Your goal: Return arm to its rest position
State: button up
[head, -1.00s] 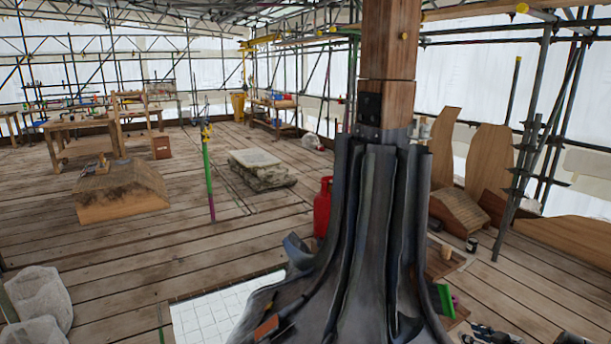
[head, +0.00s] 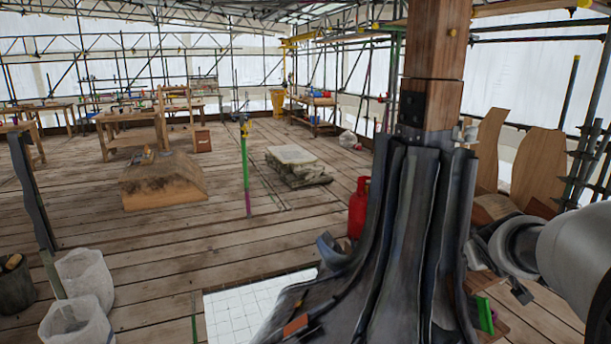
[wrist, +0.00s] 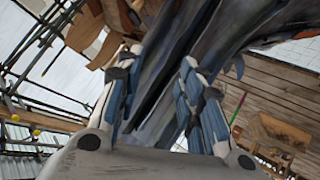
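My gripper (wrist: 157,60) shows in the wrist view with its two blue-and-white fingers apart. I see nothing held between them; grey lead sheets show behind the gap. In the head view my arm (head: 575,255) reaches in from the right edge, its dark wrist end beside the lead-clad base of the spire. The fingers are hard to make out in that view. The spire is a wooden post (head: 436,50) with flared dark lead sheets (head: 400,230) around its foot. I cannot tell whether the arm touches the lead.
A red gas cylinder (head: 358,208) stands behind the lead. A green-and-purple pole (head: 246,170) stands upright at centre left. White sacks (head: 85,280) stand at the lower left. Curved wooden boards (head: 535,165) stand at the right. The plank floor at centre left is mostly open.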

jog(key=s+a+f+g+y, duration=0.2)
jog(key=s+a+y, duration=0.1)
jog(key=s+a, duration=1)
jog(key=s+a+f+g+y, duration=0.2)
jog(key=s+a+f, duration=0.1)
jog(key=s+a, duration=1)
jog(key=s, duration=0.5)
jog(key=shift+a+f+n+g+y, duration=0.2)
jog(key=shift+n+g+y, duration=0.1)
jog(key=shift+y, duration=0.1)
